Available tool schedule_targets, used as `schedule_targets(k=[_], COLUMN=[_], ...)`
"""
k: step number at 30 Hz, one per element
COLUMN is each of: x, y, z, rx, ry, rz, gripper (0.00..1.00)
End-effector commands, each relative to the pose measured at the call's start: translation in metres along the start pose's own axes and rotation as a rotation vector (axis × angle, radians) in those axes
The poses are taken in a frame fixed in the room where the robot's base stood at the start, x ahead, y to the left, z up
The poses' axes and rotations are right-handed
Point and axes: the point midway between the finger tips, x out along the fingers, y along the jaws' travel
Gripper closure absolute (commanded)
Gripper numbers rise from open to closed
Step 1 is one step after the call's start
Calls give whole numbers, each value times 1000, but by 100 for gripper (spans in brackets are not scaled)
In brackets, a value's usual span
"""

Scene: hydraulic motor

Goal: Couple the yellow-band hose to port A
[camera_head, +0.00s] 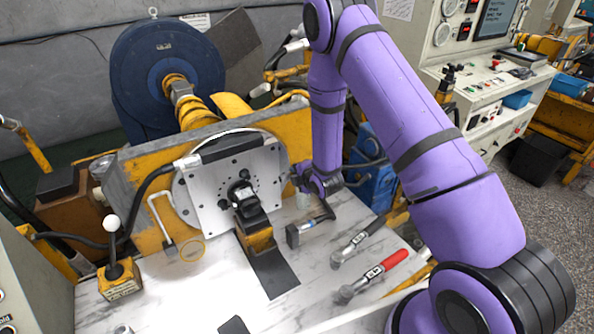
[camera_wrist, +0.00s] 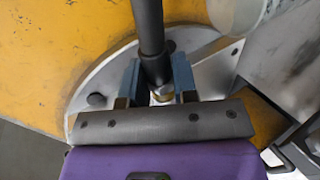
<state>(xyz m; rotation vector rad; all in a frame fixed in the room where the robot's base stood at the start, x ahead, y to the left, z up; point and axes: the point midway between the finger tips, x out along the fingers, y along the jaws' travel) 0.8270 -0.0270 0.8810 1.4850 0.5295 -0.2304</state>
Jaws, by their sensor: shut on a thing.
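In the wrist view, my gripper (camera_wrist: 157,86) is shut with its two blue fingers on a black hose (camera_wrist: 149,25). A brass-yellow collar (camera_wrist: 162,96) shows at the hose end between the fingers; I cannot tell whether this is the yellow band. In the head view, my gripper (camera_head: 302,183) is at the right edge of the motor's silver face plate (camera_head: 215,204), and the held hose is hard to make out. The hose end is close to the round metal plate (camera_wrist: 88,92), but whether it touches a port is hidden. No port A label is readable.
Another black hose (camera_head: 148,183) runs to the plate's left side. A black hammer-like tool (camera_head: 294,235), a dark-handled wrench (camera_head: 358,241) and a red-handled wrench (camera_head: 385,264) lie on the white bench (camera_head: 190,290). A lever box (camera_head: 120,284) stands left. The front bench is mostly clear.

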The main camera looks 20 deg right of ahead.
Motion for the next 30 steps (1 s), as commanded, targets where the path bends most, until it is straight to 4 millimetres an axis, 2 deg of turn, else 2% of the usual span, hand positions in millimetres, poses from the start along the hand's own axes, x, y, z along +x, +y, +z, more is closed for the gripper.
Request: schedule_targets(k=[11, 30], x=[0, 0], y=[0, 0], z=[-2, -45], rx=[-1, -1], ry=[1, 1], rz=[1, 1], gripper=[100, 100])
